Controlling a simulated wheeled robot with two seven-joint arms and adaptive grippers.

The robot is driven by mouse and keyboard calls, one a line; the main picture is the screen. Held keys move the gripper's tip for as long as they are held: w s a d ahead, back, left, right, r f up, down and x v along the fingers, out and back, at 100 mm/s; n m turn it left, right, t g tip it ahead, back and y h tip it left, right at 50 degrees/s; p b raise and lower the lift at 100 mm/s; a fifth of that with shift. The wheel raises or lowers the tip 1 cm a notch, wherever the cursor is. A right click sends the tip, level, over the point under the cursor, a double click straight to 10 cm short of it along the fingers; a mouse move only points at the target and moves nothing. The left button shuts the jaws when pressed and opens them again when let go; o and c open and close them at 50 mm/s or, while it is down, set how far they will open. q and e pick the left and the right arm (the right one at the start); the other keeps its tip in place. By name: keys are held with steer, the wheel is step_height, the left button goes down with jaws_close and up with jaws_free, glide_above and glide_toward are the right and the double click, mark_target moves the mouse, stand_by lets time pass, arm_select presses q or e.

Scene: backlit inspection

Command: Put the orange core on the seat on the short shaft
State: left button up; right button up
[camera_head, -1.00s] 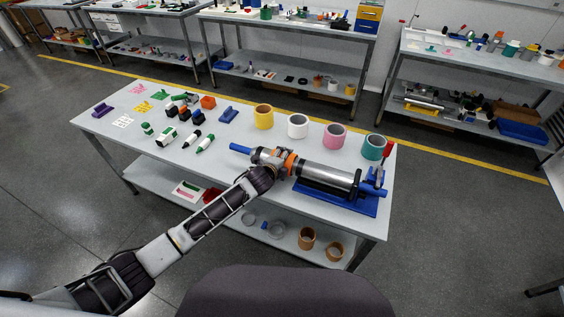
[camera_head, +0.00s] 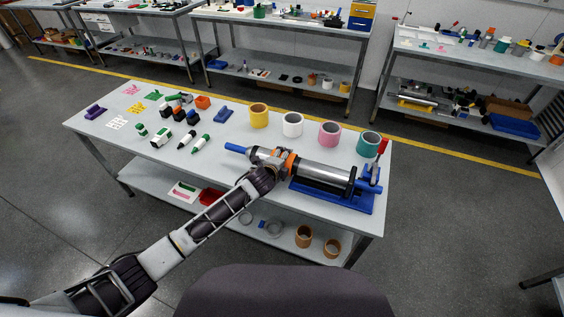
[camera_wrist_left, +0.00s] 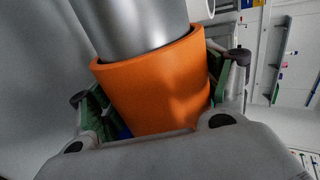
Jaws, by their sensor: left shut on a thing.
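The orange core (camera_head: 289,156) is a short ring at the left end of a silver cylinder (camera_head: 321,174). My left gripper (camera_head: 274,159) is shut on it. In the left wrist view the orange core (camera_wrist_left: 158,92) fills the space between the fingers, and the silver cylinder (camera_wrist_left: 135,25) meets its far opening, apparently with the core's rim around it. A blue shaft (camera_head: 237,148) sticks out to the left beyond the gripper. The gripper hides most of the core and the shaft's middle, so the seat's exact fit cannot be told. My right gripper is not in view.
The cylinder lies in a blue stand (camera_head: 340,196) with a red-handled clamp (camera_head: 383,147) at its right. Yellow (camera_head: 259,116), white (camera_head: 292,125), pink (camera_head: 329,134) and teal (camera_head: 368,144) cores stand along the table's back. Small parts lie at the left; the front left tabletop is clear.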

arm_select(q)
steer(key=shift+s+d, duration=0.25)
steer(key=shift+d, duration=0.45)
stand_by(0.6)
steer(key=o, duration=1.1)
steer(key=shift+o, duration=0.2)
steer(key=shift+s+a+r, duration=0.1)
steer(key=shift+s, duration=0.05)
steer(key=shift+s+a+r, duration=0.2)
steer(key=shift+s, duration=0.15)
steer(key=v, duration=1)
steer(key=shift+s+r, duration=0.2)
steer(key=shift+s, duration=0.15)
steer(key=shift+s, duration=0.1)
